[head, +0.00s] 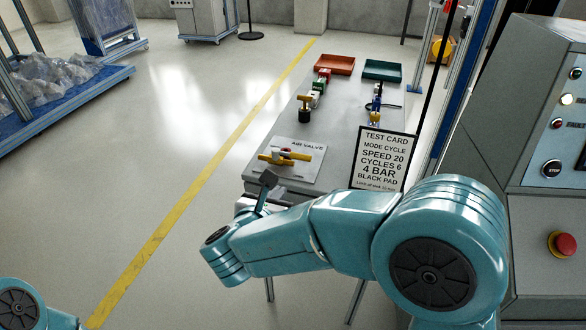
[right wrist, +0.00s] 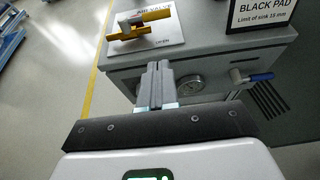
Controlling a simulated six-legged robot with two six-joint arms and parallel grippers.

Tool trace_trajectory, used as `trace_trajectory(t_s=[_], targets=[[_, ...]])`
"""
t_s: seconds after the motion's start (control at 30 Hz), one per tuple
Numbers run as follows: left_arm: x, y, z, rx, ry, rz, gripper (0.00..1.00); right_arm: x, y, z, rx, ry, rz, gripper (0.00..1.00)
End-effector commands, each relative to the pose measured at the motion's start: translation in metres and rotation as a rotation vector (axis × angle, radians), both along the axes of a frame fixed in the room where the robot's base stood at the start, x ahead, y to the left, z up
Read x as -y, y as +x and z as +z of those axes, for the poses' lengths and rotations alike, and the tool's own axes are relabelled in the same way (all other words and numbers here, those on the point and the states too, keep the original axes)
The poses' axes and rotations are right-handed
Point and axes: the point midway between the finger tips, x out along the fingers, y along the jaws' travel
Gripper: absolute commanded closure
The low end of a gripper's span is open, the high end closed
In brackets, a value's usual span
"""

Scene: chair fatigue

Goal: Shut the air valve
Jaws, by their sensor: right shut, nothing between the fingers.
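The air valve (head: 285,157) has a yellow handle lying crosswise over a white plate (head: 302,173) lettered AIR VALVE, on the near end of the grey bench. In the right wrist view, the valve's yellow handle (right wrist: 152,16) is at the top, and the word OPEN shows near the plate's lower edge. My right gripper (head: 268,182) is just in front of the bench's near edge, close to the valve and apart from it. Its fingers (right wrist: 158,68) are together and empty in the right wrist view. My left gripper is not in view; only part of that arm shows at lower left.
A test card (head: 384,158) stands right of the valve. Red (head: 335,65) and green (head: 382,71) trays sit at the bench's far end. A gauge (right wrist: 190,85) and a blue-handled tap (right wrist: 252,77) are on the bench front. A control cabinet (head: 545,110) stands right.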

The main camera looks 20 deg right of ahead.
Motion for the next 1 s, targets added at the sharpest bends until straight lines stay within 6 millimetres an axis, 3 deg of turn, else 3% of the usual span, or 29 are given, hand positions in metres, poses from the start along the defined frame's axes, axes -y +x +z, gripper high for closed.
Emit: trace_trajectory(t_s=[0.17,0.57,0.8,1.0], targets=[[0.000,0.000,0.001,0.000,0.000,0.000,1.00,0.009,0.014,-0.006,-0.002,0.000,-0.003,1.00],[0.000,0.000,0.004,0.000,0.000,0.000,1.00,0.052,0.080,-0.037,-0.002,-0.001,-0.003,1.00],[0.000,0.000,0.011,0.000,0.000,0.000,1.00,0.069,0.107,-0.029,0.000,0.000,-0.002,1.00],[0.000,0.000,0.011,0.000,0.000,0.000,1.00,0.072,0.113,-0.029,0.000,0.000,0.001,1.00]])
